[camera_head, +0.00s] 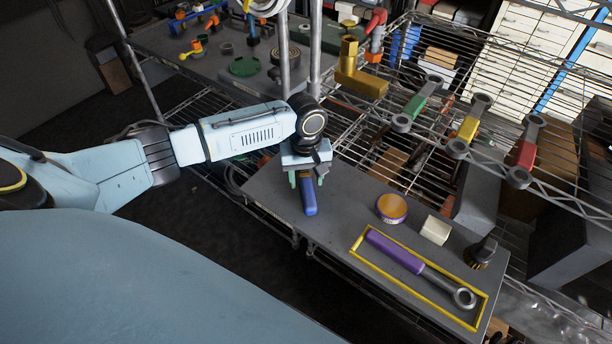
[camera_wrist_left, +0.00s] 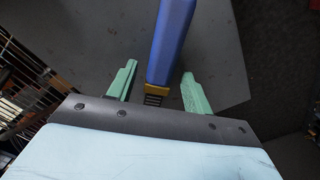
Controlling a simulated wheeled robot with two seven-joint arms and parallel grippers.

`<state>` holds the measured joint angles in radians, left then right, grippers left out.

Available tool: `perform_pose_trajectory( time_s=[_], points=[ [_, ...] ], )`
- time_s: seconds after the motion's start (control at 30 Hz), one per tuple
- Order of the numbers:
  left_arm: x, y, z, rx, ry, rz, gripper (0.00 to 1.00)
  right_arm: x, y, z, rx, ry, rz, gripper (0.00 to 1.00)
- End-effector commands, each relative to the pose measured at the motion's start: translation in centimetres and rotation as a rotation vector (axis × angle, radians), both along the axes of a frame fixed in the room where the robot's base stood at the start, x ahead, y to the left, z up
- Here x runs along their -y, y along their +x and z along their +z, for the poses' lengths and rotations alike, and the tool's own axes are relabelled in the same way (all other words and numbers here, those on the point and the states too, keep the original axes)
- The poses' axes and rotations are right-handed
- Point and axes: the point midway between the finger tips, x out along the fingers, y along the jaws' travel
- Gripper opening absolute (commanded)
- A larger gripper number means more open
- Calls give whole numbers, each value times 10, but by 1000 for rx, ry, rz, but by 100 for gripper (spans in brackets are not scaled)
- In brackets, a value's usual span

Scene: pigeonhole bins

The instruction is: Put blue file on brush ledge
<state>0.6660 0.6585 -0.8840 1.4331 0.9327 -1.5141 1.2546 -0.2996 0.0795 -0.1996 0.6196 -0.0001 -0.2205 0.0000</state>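The blue file (camera_head: 309,197) lies on a grey shelf board near its left end, with its blue handle toward the front edge. My left gripper (camera_head: 306,176) is above it. In the left wrist view, the blue handle (camera_wrist_left: 171,42), a gold collar and a dark ridged part lie between two green fingers of my left gripper (camera_wrist_left: 158,88). The fingers are apart, with gaps beside the file. The far part of the file is hidden under the gripper. No ledge is clearly marked as the brush ledge. My right gripper is out of view.
The grey board (camera_head: 345,205) also holds a purple-handled wrench (camera_head: 410,258) inside a yellow outline, an orange-topped round tin (camera_head: 391,208), a cream block (camera_head: 435,230) and a dark knob-like item (camera_head: 482,252). Wire shelves with coloured wrenches (camera_head: 467,127) stand behind.

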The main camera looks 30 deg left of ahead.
Motion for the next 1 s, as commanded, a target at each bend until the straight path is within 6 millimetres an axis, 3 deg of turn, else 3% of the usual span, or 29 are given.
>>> perform_pose_trajectory(
  time_s=[0.27, 0.7, 1.0],
  points=[
    [0, 1, 12, 3, 0, 1, 51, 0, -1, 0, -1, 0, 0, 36],
    [-2, 3, 101, 3, -1, -1, 51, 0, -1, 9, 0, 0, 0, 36],
    [-2, 3, 124, -1, -1, 1, 51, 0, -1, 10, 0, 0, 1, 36]
  ],
)
